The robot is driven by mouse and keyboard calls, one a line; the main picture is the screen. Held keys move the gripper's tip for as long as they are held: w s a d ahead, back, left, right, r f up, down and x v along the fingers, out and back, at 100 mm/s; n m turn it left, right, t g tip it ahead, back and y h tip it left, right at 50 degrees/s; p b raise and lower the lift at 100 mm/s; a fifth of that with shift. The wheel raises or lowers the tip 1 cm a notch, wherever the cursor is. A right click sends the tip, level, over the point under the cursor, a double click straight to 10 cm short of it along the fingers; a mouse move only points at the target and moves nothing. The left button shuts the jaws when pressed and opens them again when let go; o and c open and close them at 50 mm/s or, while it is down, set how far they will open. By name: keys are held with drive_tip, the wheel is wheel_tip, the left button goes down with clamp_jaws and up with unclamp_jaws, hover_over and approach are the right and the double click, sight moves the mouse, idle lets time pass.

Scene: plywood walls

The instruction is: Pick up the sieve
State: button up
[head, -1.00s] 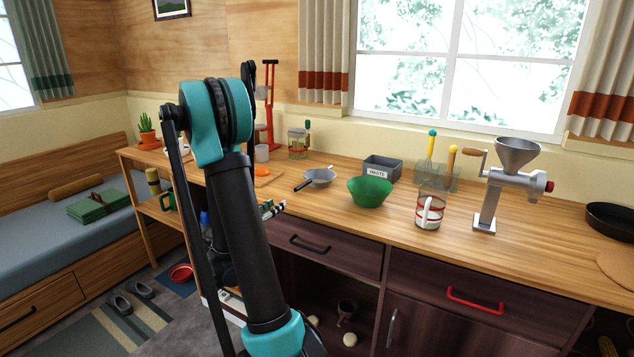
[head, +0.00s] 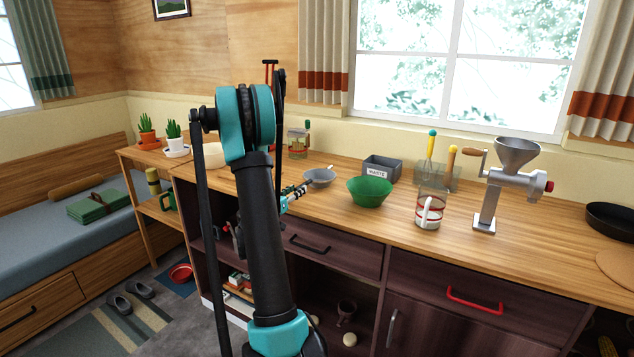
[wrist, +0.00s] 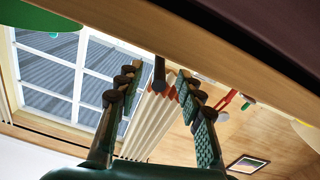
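The sieve (head: 320,178) is a shallow grey bowl with a dark handle, lying on the wooden counter. Its handle points front-left towards my gripper (head: 294,195). In the wrist view my gripper (wrist: 158,78) is open, with a dark, ribbed fingertip on each side. The dark handle end of the sieve (wrist: 159,72) shows between the fingertips, with gaps on both sides. My gripper is at the counter's front edge. The sieve's bowl is not visible in the wrist view.
A green bowl (head: 370,192) stands just right of the sieve. A grey bin (head: 381,168), a striped glass jar (head: 430,210) and a metal grinder (head: 500,185) stand further right. The counter edge (wrist: 110,28) crosses the wrist view.

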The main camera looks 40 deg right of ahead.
sight(302, 185)
drive_tip(key=x, duration=0.4)
drive_tip(key=shift+d, duration=0.25)
drive_tip(key=shift+c, duration=0.6)
clamp_jaws()
